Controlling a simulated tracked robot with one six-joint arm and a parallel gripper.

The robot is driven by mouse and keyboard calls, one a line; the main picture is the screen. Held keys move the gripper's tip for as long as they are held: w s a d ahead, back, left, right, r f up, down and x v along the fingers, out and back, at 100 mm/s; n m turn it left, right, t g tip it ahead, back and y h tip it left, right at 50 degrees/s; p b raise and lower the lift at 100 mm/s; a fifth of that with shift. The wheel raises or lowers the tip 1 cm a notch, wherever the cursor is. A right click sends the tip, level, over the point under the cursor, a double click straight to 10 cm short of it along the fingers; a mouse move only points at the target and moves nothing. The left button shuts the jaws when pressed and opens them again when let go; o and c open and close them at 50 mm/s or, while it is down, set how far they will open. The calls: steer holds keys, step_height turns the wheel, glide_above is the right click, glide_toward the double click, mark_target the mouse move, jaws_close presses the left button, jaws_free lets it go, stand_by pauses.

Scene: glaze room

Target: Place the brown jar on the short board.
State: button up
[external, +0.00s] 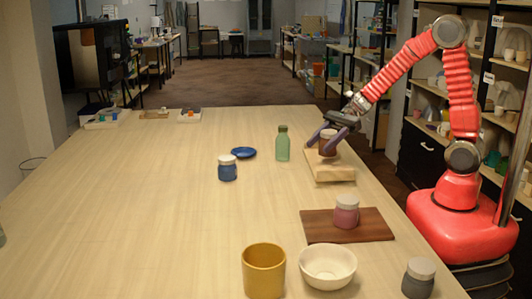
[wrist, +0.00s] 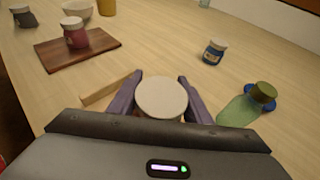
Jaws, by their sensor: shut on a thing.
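The brown jar (external: 328,143), with a pale lid (wrist: 161,97), is upright between the fingers of my gripper (external: 322,146). My gripper is shut on the jar, with a finger on each side in the wrist view. The jar is over the back part of a short light wooden board (external: 330,174). I cannot tell whether its bottom touches the board. In the wrist view only an edge of this board (wrist: 108,90) shows; my gripper and the jar hide the rest.
A green bottle (external: 283,145) stands close left of the board, near a blue dish (external: 244,153) and a blue jar (external: 227,169). A dark board (external: 365,228) with a pink jar (external: 346,212) lies in front. A yellow pot (external: 263,272), white bowl (external: 327,268) and grey jar (external: 418,280) stand nearest.

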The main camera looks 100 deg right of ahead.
steer(key=shift+f, duration=1.2)
steer(key=o, duration=1.3)
steer(key=shift+c, duration=0.2)
steer(key=shift+s+d+r, duration=0.2)
steer(key=shift+s+d, duration=0.1)
steer(key=shift+d, duration=0.05)
steer(key=v, duration=1.1)
steer(key=shift+s, duration=0.1)
